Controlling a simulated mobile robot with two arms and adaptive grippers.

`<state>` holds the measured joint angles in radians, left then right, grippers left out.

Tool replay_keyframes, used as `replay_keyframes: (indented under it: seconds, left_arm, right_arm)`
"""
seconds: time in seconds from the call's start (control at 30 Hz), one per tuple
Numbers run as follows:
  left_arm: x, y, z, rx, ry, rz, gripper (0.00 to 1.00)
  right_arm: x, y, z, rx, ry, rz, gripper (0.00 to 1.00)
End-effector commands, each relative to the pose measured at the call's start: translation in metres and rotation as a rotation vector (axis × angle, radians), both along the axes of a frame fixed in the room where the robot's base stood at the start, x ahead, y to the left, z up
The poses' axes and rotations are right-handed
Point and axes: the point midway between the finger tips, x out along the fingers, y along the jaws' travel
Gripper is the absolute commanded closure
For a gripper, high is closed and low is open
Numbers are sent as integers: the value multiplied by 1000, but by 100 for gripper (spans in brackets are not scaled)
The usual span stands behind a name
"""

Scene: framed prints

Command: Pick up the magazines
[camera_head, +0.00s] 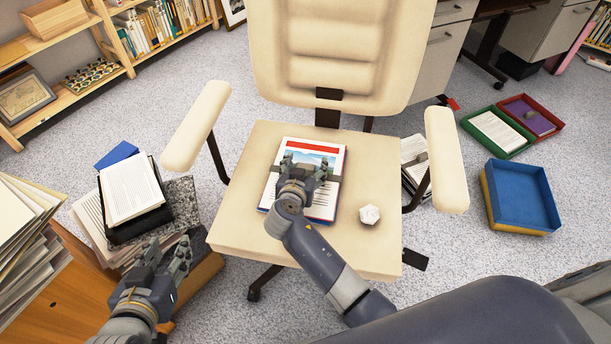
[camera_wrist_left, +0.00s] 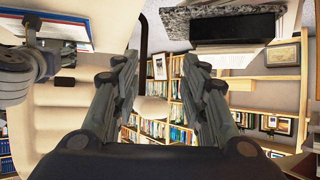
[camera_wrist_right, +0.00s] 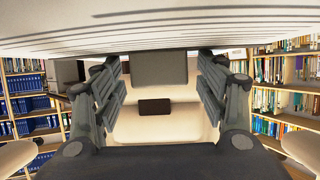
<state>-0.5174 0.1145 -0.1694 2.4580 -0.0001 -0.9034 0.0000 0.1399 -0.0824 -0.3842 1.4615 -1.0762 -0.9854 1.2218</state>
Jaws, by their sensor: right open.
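A small stack of magazines (camera_head: 322,205) lies on the seat of the cream office chair (camera_head: 240,225). The top cover has a red band, a blue picture and printed text. My right gripper (camera_head: 306,166) is over the stack with its fingers apart, hiding part of the cover. My left gripper (camera_head: 168,252) is open and empty at the lower left, apart from the chair.
A white faceted object (camera_head: 370,215) sits on the seat, right of the magazines. The chair's armrests (camera_head: 197,125) flank the seat. Papers and a black tray (camera_head: 148,222) are piled at left. Blue (camera_head: 520,195), green (camera_head: 498,133) and red (camera_head: 530,116) trays lie on the floor at right.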

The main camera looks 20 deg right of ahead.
Motion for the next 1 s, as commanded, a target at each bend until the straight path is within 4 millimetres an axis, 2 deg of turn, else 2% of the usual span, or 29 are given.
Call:
replay_keyframes:
  seconds: [0.03,0.07,0.33,0.7,0.87,1.0]
  left_arm:
    - [0,0,0,0,1,0,60]
    - [0,0,0,0,1,0,60]
    - [0,0,0,0,2,0,60]
    - [-3,1,-2,5,20,1,60]
    - [-19,9,-18,30,130,11,60]
    - [-43,17,-35,59,261,20,60]
  right_arm:
    - [0,0,0,0,0,0,33]
    - [0,0,0,0,0,0,38]
    - [0,0,0,0,0,0,99]
    - [1,0,7,0,-4,1,100]
    - [1,1,21,0,-7,1,100]
    - [1,1,39,3,-7,1,100]
